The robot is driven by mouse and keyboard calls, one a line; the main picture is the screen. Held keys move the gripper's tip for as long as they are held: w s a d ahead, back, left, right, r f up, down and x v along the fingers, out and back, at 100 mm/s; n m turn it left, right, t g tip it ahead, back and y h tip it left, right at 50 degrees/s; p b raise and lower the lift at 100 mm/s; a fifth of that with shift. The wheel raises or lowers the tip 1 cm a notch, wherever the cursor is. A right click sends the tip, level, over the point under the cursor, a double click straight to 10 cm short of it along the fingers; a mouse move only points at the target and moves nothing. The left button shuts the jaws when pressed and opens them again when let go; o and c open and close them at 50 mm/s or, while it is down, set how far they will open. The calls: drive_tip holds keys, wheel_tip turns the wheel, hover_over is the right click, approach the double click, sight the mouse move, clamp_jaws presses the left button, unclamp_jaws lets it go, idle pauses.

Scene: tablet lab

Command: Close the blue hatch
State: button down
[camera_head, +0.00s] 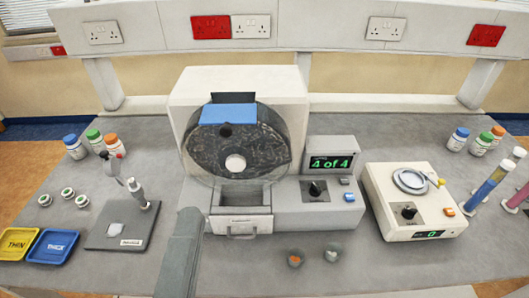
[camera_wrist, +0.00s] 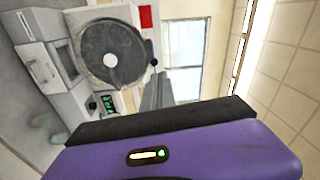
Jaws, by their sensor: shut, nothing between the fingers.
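The blue hatch (camera_head: 228,114) is a flat blue flap at the top of the round drum (camera_head: 268,150) on the white machine. A dark opening shows just above and behind the flap, so the hatch looks open. My gripper (camera_wrist: 157,88) shows as a grey finger shape above its purple housing in the wrist view, shut and empty. In the head view a grey part of my arm rises from the bottom edge, left of the machine's front drawer. My gripper is apart from the hatch.
A display box (camera_head: 331,157) reading "4 of 4" stands right of the drum. A white balance (camera_head: 412,203) is further right. Yellow (camera_head: 17,243) and blue (camera_head: 52,246) trays, a grey tester and several bottles are at left. Two small bowls sit in front.

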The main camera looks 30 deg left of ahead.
sight(225, 134)
drive_tip(key=w+b, duration=0.1)
drive_tip(key=b, duration=0.1)
drive_tip(key=w+a+f+m+b, duration=0.1)
drive_tip(key=w+b, duration=0.1)
drive_tip(key=b, duration=0.1)
drive_tip(key=w+m+b, duration=0.1)
drive_tip(key=b, duration=0.2)
drive_tip(key=shift+w+a+f+h, duration=0.2)
drive_tip(key=shift+w+a+h, duration=0.1)
drive_tip(key=shift+h, duration=0.1)
drive_tip(key=b, duration=0.3)
drive_tip(key=shift+w, duration=0.2)
drive_tip(key=p+x, duration=0.1)
drive_tip(key=x, duration=0.2)
drive_tip(key=p+x, duration=0.1)
drive_tip(key=x, duration=0.1)
drive_tip(key=p+x, duration=0.1)
drive_tip(key=x, duration=0.2)
drive_tip(key=shift+w+a+r, duration=0.25)
drive_tip(key=shift+r, duration=0.15)
drive_tip(key=shift+w+a, duration=0.1)
drive_tip(key=shift+w, duration=0.1)
drive_tip(key=shift+f, duration=0.1)
